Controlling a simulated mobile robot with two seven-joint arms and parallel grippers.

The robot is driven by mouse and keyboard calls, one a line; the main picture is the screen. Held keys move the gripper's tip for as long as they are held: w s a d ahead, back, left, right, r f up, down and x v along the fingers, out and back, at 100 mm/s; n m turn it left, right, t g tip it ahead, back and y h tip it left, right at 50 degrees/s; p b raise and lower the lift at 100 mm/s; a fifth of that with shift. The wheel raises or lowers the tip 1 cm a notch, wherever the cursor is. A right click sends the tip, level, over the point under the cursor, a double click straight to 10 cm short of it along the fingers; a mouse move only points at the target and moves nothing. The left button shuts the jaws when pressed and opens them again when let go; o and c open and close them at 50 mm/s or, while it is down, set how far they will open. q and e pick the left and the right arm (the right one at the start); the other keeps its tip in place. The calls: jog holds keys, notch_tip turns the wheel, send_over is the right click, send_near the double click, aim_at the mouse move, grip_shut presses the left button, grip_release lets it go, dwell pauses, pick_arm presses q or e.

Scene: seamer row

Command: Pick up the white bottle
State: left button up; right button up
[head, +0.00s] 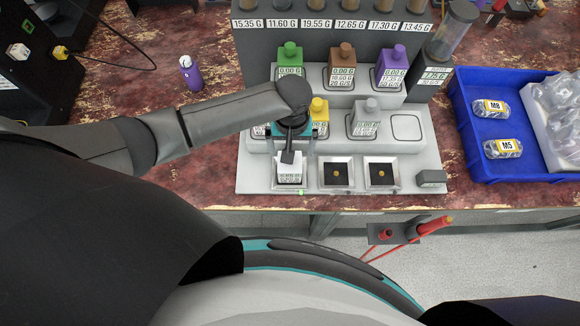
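The white bottle (289,172) stands upright on the leftmost of three square pads at the front of the grey station. A label shows on its front. My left gripper (288,156) points down at the top of this bottle, with a dark finger overlapping its upper end. The arm and wrist hide the rest of the fingers, so I cannot tell whether they are open or shut on it. My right gripper is not in view.
Green (290,56), brown (341,56), purple (391,64), yellow (319,112) and grey (366,120) bottles stand in the station's raised rows. A blue tray (466,150) holds labelled bags at right.

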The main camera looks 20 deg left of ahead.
pick_arm(q)
jog(key=shift+f, duration=1.35)
jog(key=shift+f+b, duration=0.3)
notch_tip(320, 180, down, 4)
jog(key=shift+s+a+f+b, duration=0.15)
jog(key=shift+f+b, duration=0.1)
jog(key=shift+b, duration=0.4)
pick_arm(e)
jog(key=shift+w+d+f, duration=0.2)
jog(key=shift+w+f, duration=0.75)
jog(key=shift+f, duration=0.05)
pick_arm(q)
jog(key=shift+c, duration=1.2)
jog(key=shift+r, duration=0.1)
jog(key=c, duration=1.3)
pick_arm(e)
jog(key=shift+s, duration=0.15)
